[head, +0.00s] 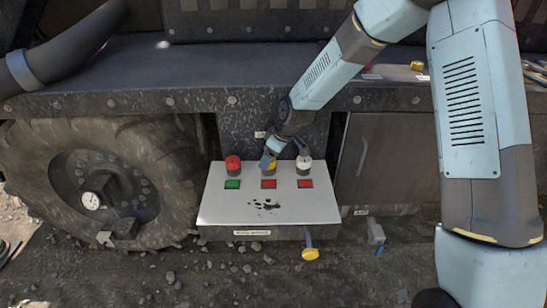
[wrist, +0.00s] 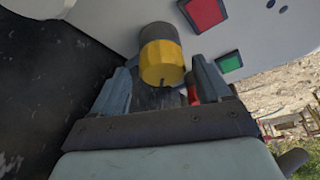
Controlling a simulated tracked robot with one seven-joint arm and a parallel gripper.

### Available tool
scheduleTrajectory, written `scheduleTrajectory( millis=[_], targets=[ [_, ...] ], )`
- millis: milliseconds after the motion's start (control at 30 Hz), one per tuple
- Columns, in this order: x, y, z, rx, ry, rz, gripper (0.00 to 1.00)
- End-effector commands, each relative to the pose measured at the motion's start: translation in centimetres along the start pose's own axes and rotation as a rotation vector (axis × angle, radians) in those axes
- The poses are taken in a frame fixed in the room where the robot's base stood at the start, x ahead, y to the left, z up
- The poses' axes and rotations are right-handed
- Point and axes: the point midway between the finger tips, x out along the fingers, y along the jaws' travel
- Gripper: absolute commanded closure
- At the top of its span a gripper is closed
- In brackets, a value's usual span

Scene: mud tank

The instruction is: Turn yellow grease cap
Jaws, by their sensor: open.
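The yellow grease cap (head: 271,164) is the middle one of three caps on the white panel (head: 225,210), between a red cap (head: 232,164) and a white cap (head: 304,164). My gripper (head: 273,148) is at the yellow cap from above and partly hides it. In the wrist view the yellow cap (wrist: 161,62), on a dark base, stands between the open fingers of my gripper (wrist: 165,85), with space showing on each side. A bit of the red cap (wrist: 194,95) shows by the right finger.
A green indicator (head: 232,184) and two red indicators sit in front of the caps, with a dark smear (head: 266,204) below. A yellow-ended lever (head: 310,254) hangs under the panel. A large wheel (head: 100,185) is left; a cabinet door (head: 385,160) is right.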

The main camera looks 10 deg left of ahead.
Motion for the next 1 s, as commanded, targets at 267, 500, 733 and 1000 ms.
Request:
scheduleTrajectory(
  millis=[267,500,733,1000],
  targets=[
    [0.3,0.0,0.0,0.000,0.000,0.001,0.23],
    [0.3,0.0,0.0,0.000,0.000,0.000,0.40],
    [0.2,0.1,0.0,0.001,0.000,0.001,0.62],
    [-0.1,0.5,0.7,0.006,0.001,0.004,0.79]
  ],
)
